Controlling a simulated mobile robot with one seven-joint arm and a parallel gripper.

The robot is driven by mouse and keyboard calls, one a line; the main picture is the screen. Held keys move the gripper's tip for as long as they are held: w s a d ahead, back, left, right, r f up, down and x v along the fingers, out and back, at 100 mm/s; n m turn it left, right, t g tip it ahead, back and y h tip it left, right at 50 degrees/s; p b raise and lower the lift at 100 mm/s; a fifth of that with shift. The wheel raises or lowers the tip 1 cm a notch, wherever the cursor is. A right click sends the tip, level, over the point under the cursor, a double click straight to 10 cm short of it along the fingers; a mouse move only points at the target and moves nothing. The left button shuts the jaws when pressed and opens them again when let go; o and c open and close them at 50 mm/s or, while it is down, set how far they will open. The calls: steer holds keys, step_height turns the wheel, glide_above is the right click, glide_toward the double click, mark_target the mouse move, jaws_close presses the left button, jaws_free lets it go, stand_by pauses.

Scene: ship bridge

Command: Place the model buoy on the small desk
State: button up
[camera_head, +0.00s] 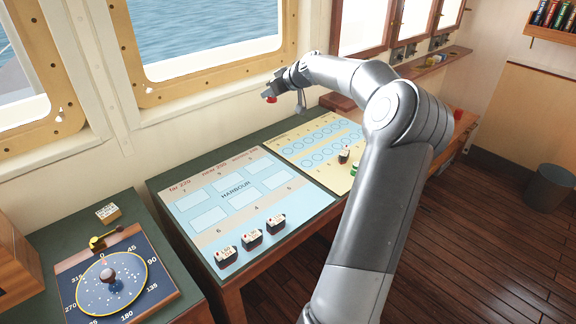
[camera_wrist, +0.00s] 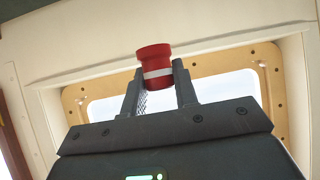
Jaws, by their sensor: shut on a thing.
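The model buoy (camera_wrist: 154,62), red with a pale band, is between the two fingers of my gripper (camera_wrist: 160,88) in the wrist view. My gripper is shut on it. In the head view my gripper (camera_head: 272,97) is raised in front of the wall by the window, and the red buoy (camera_head: 271,100) shows small at its tip. The small desk is not clear to me: a dark green desk (camera_head: 152,232) with a round compass board stands at the lower left, apart from the buoy.
A long table carries a blue harbour chart (camera_head: 237,194), several small dark ship blocks (camera_head: 252,239) and a yellow board (camera_head: 322,150) with a green piece (camera_head: 355,168). On the left desk are a compass board (camera_head: 112,284), a brass item (camera_head: 104,240) and a small block (camera_head: 108,212).

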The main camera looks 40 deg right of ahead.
step_height(320, 180, down, 10)
glide_above(244, 149)
step_height(244, 149, down, 7)
steer(key=shift+s+r, duration=0.1)
steer(key=shift+f, duration=2.05)
steer(key=o, duration=1)
steer(key=shift+f, duration=0.1)
steer(key=shift+o, duration=0.2)
